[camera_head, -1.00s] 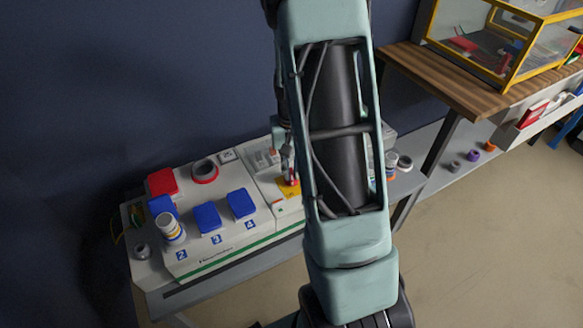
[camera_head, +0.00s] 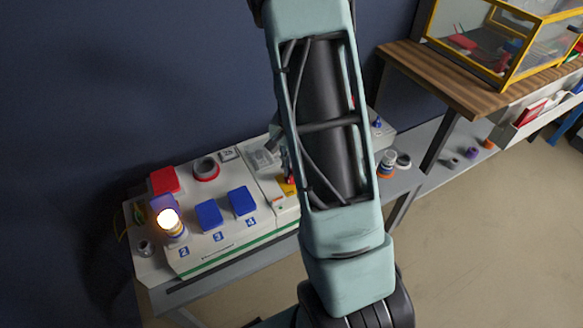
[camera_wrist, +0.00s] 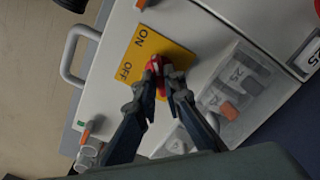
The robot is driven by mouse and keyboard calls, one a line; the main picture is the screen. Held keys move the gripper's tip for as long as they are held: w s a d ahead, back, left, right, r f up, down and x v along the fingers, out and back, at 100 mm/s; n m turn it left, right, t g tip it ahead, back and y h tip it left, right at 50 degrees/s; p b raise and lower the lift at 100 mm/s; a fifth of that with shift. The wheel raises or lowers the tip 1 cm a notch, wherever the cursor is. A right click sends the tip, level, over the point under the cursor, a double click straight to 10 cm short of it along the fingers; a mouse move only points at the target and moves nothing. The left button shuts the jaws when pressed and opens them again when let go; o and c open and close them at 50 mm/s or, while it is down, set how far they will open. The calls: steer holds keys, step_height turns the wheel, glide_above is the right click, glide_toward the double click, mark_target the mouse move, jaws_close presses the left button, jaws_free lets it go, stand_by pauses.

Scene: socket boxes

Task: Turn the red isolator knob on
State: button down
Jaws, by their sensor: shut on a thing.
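The red isolator knob (camera_wrist: 154,66) sits on a yellow plate (camera_wrist: 179,53) marked ON and OFF in the wrist view. My gripper (camera_wrist: 161,88) is shut on the knob, with one finger on each side of it. The fingers hide part of the knob, so its exact pointing direction is hard to tell. In the head view my arm covers most of this area, and only a strip of the yellow plate (camera_head: 288,189) shows at the arm's left edge.
A glowing lamp (camera_head: 168,219) stands at the left of the white socket box (camera_head: 222,254). Blue socket covers (camera_head: 209,215) and a red cover (camera_head: 164,180) are left of my arm. A grey handle (camera_wrist: 72,55) and a clear-covered breaker row (camera_wrist: 238,88) flank the plate.

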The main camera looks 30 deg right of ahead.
steer(key=c, duration=2)
jaws_free()
step_height(320, 180, up, 12)
steer(key=shift+r, duration=0.1)
steer(key=shift+w, duration=0.1)
